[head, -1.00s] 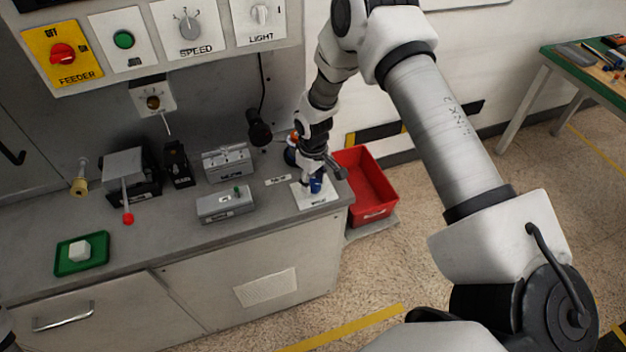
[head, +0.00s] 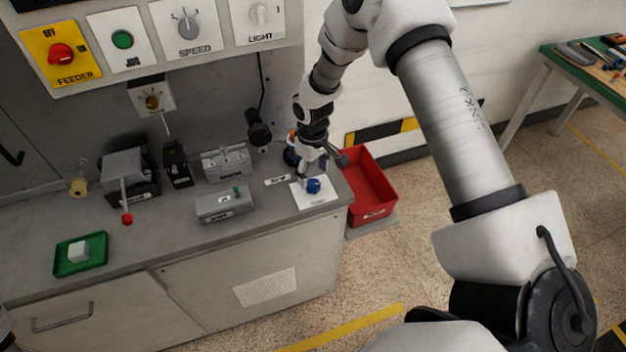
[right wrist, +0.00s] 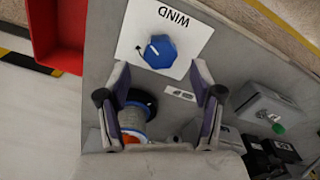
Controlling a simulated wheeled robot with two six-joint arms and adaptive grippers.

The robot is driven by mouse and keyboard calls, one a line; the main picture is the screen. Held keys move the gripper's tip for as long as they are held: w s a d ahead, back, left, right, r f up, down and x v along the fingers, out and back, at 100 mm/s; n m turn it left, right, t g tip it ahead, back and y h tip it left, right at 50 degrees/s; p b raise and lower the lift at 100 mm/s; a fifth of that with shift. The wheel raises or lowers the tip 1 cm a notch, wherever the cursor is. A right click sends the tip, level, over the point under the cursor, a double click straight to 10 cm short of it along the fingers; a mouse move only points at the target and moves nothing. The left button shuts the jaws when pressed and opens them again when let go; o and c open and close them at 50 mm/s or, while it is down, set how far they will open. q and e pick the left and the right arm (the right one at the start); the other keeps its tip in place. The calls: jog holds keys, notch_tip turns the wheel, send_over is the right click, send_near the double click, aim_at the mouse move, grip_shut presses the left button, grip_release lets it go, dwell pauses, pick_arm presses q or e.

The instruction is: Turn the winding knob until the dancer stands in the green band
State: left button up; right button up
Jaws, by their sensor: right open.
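The blue winding knob (head: 313,186) sits on a white plate marked WIND (head: 322,202) at the right end of the bench. In the right wrist view the knob (right wrist: 160,51) has a pale pointer mark toward its upper left. My right gripper (head: 305,176) is just behind the knob, its tips close to it. In the right wrist view its fingers (right wrist: 160,75) are spread and empty, with the knob beyond the tips. I cannot pick out the dancer or a green band for certain. My left gripper is out of view.
A blue and orange spool-like part (right wrist: 135,118) lies under the right gripper. A grey box with a green piece (head: 225,204) and a slotted grey unit (head: 227,163) stand left of the knob. A red bin (head: 368,185) is beyond the bench's right end.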

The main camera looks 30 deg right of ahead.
aim_at(313, 183)
notch_tip(313, 183, up, 8)
jog(key=shift+f, duration=0.15)
dwell(0.3)
